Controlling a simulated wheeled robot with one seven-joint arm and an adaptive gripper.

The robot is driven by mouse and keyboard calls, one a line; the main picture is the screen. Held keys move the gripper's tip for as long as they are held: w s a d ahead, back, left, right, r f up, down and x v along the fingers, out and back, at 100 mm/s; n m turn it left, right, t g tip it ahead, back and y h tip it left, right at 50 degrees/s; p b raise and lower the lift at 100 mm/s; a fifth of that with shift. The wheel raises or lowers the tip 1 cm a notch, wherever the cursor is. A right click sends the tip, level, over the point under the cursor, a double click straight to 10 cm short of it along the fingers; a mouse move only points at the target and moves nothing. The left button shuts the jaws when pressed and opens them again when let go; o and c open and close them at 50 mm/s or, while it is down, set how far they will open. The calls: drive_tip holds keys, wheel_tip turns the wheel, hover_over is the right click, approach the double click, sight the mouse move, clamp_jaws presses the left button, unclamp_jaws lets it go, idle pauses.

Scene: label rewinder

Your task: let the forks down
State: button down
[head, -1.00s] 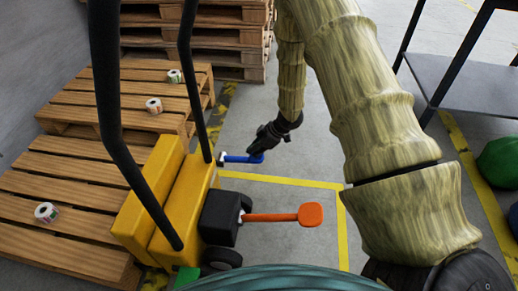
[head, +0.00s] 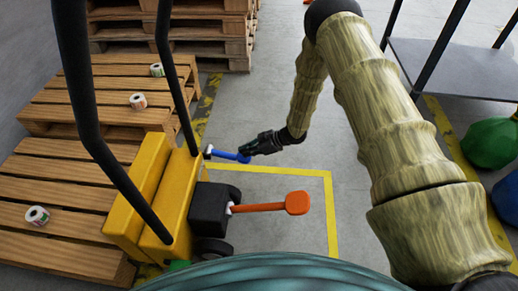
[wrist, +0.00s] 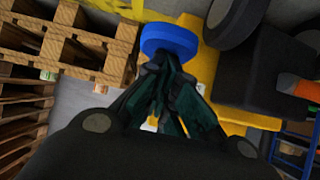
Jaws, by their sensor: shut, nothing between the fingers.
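The yellow pallet truck (head: 172,190) stands at the left of the head view, with black handle bars rising from it. A short blue lever (head: 230,156) sticks out from its side; its round blue end (wrist: 170,38) shows in the wrist view. An orange pedal (head: 296,203) on an orange arm extends right from the truck's black block (head: 212,208). My gripper (head: 246,151) is shut and empty, its fingertips (wrist: 166,62) at the blue end. They look touching or very close; I cannot tell which. The forks are not clearly visible.
Wooden pallets (head: 50,180) with several label rolls (head: 37,215) lie at the left, with stacked pallets (head: 215,30) behind. A dark table (head: 450,68) and green (head: 492,145) and blue rounded objects stand at the right.

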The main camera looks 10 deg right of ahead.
drive_tip(key=shift+s+d+f, duration=0.15)
drive_tip(key=shift+s+f, duration=0.15)
drive_tip(key=shift+f, duration=0.15)
idle(1.0)
drive_tip(key=shift+r, duration=0.1)
wheel_tip(320, 180, up, 4)
drive_tip(key=p, duration=0.3)
drive_tip(key=shift+w+d+r+p, duration=0.15)
drive_tip(key=shift+r+p, duration=0.1)
drive_tip(key=shift+p, duration=0.15)
drive_tip(key=p+v, duration=0.3)
drive_tip(key=v, duration=0.7)
drive_tip(key=shift+r, duration=0.25)
drive_tip(key=shift+w, duration=0.1)
